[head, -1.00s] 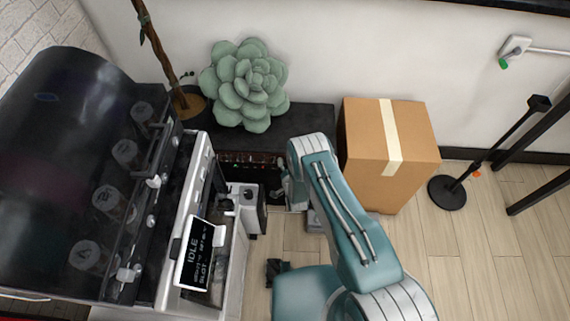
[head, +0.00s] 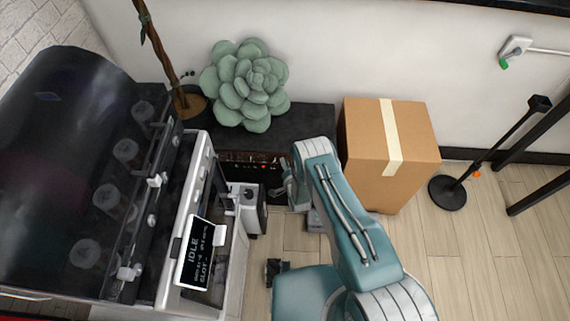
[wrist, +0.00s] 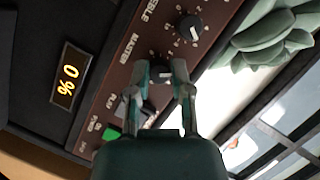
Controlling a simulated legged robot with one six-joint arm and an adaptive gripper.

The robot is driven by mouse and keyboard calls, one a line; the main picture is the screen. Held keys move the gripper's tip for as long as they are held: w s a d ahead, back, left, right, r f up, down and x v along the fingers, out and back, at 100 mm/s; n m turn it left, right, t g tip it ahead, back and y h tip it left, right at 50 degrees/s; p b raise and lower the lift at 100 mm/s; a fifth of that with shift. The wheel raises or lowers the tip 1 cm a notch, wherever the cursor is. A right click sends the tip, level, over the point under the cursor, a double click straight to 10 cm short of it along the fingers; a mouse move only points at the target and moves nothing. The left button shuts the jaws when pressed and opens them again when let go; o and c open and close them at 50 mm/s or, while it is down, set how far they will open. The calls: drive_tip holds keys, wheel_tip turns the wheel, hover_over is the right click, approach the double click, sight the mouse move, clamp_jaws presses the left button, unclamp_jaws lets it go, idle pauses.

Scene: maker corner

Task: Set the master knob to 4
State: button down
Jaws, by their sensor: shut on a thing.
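The master knob (wrist: 161,73) is a dark round knob on a brown control panel (wrist: 117,72), beside the printed word MASTER in the wrist view. My gripper (wrist: 162,68) is shut on it, with one finger on each side. The fingers hide much of the knob and its scale, so I cannot read its setting. An orange display (wrist: 68,76) on the black front reads 0 %. In the head view my gripper (head: 287,186) is at the front of the black amplifier (head: 306,120), and the knob cannot be made out.
A second knob (wrist: 188,28) with a white pointer sits close by, next to TREBLE. A green switch (wrist: 111,133) is at the panel's other end. A succulent (head: 247,84) stands on the amplifier. A cardboard box (head: 370,150) is right of my arm, a white-fronted machine (head: 195,185) left.

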drive_tip(key=shift+d+f+m, duration=0.1)
drive_tip(key=shift+d+m, duration=0.05)
drive_tip(key=shift+m, duration=0.15)
drive_tip(key=c, duration=0.5)
unclamp_jaws()
drive_tip(key=shift+c, duration=0.2)
drive_tip(key=v, duration=1.1)
drive_tip(key=shift+s+d, duration=0.15)
drive_tip(key=shift+s, duration=0.25)
